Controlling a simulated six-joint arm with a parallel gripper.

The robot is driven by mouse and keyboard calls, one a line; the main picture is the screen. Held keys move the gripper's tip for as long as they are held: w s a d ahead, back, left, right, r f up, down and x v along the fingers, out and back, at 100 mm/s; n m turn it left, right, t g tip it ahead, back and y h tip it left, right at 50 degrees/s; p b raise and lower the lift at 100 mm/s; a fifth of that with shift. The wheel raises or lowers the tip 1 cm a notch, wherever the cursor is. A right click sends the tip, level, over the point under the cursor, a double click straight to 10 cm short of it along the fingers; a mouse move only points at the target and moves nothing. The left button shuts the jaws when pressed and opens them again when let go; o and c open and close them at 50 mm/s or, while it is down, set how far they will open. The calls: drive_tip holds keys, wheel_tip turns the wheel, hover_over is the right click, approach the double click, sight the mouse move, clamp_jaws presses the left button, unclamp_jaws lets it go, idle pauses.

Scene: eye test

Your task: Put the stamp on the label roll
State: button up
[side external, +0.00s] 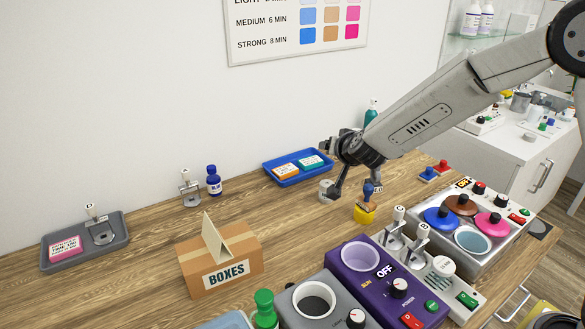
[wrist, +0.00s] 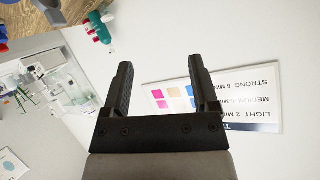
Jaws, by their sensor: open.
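The stamp (side external: 366,211) looks to be the small piece with a yellow base and a dark blue handle. It stands upright on the wooden table in the side view. A small pale grey cylinder (side external: 326,189), probably the label roll, stands left of it. My gripper (side external: 356,192) is beside both, its fingers partly overlapping them in this view. I cannot tell if it touches either. In the wrist view my gripper (wrist: 163,72) is open with nothing between its fingers. Neither the stamp nor the roll is clear there.
A blue tray (side external: 268,168) with two small boxes lies behind. A cardboard box (side external: 233,268) stands front left. A purple device (side external: 350,284) and a grey unit with coloured lids (side external: 515,244) fill the front right.

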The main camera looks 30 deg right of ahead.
drive_tip(key=s+f+n+g+y, duration=0.1)
drive_tip(key=s+f+n+g, duration=0.1)
drive_tip(key=s, duration=0.7)
drive_tip(key=s+f+n+g+y, duration=0.1)
drive_tip(key=s+f+n+g, duration=0.2)
drive_tip(key=s, duration=0.5)
drive_tip(key=s+f+n+g+y, duration=0.2)
drive_tip(key=s+g, duration=0.1)
drive_tip(key=s, duration=0.6)
drive_tip(key=shift+s+d+f+n+g, duration=0.3)
drive_tip(key=shift+d+f+n+g, duration=0.1)
drive_tip(key=shift+d, duration=0.05)
